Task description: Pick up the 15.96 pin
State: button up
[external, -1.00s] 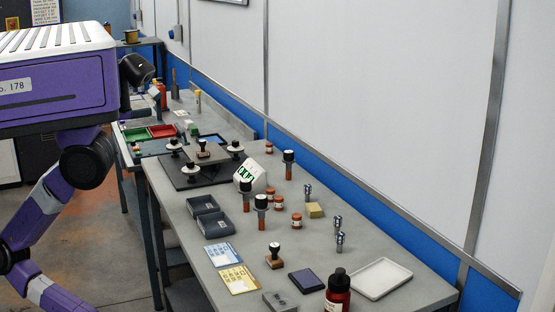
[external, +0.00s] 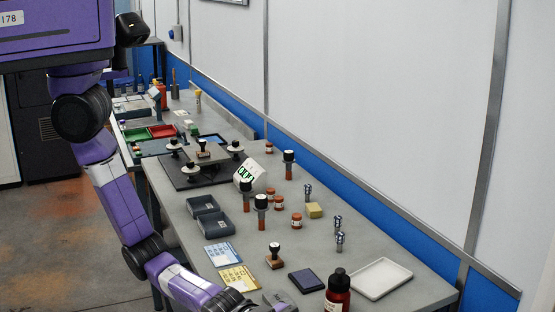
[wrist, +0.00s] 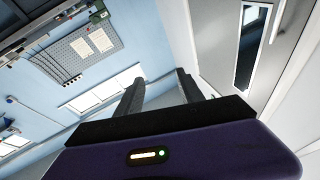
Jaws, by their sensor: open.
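Three small chrome pins stand on the grey bench in the external view: one further back (external: 308,191), one nearer (external: 338,222) and one nearest (external: 340,241). No 15.96 marking can be read, so I cannot tell which piece is the 15.96 pin. My gripper shows in the wrist view (wrist: 160,88) with its two dark fingers apart and nothing between them. In the external view my arm reaches down to the bottom edge, and the gripper itself cannot be made out there. The wrist view shows walls and bright windows, with no pin in it.
Black-capped copper-coloured pieces (external: 261,206) stand left of the pins.

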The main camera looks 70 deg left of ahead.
jog(key=w+a+r+n+t+y+p, duration=0.15)
jog(key=w+r+n+t+p, duration=0.35)
jog(key=w+r, duration=1.35)
jog(key=w+a+r+n+y, duration=0.2)
jog(key=w+a+r+n, duration=0.1)
jog(key=w+n, duration=0.3)
jog(key=n+t+y+p, duration=0.2)
jog(key=n+y, duration=0.8)
jog(key=n, duration=2.5)
send_over(350, 253)
jog(key=s+a+p, duration=0.1)
jog(key=s+a, duration=0.3)
jog(key=s, duration=0.1)
jog(key=shift+g, duration=0.5)
jog(key=f, duration=3.3)
jog(key=shift+s+f, duration=0.2)
jog(key=shift+a+f, duration=0.1)
jog(key=shift+f, duration=0.1)
jog(key=shift+x, duration=3.75)
jog(key=shift+s, duration=0.1)
grip_shut()
